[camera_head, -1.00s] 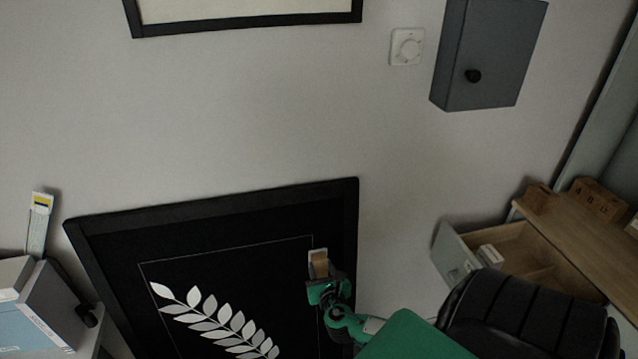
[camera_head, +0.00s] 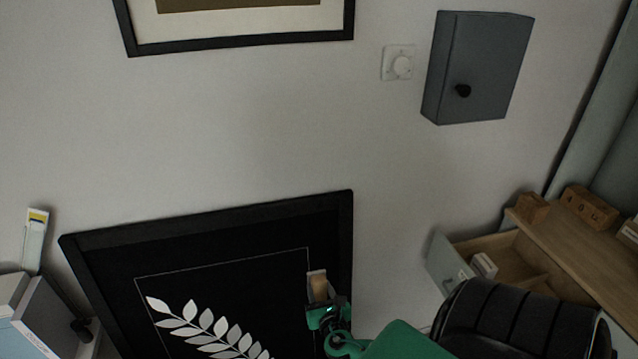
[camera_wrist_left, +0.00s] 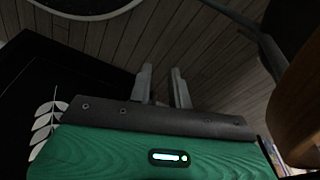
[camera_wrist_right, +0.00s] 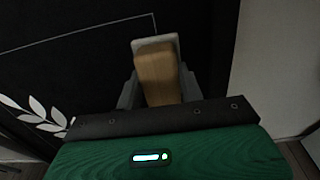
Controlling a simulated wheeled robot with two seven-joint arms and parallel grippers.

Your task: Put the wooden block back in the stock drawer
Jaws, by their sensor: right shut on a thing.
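The wooden block (camera_head: 319,287) is light brown and is held upright in my right gripper (camera_head: 321,300), in front of the black framed leaf picture. In the right wrist view the block (camera_wrist_right: 158,76) sits between the fingers of the right gripper (camera_wrist_right: 160,92), with a grey piece behind its top end. An open drawer (camera_head: 511,255), likely the stock drawer, is at the right of the head view, well apart from the block. Its near part is hidden by the black chair. My left gripper (camera_wrist_left: 163,90) shows only in the left wrist view, its fingers apart and empty above a plank floor.
A pale small object (camera_head: 484,265) lies in the drawer. The wooden top (camera_head: 570,248) above it carries wooden blocks (camera_head: 589,207). The black chair back (camera_head: 520,315) stands before the drawer. A grey wall box (camera_head: 478,68) hangs above. Bare wall lies between picture and drawer.

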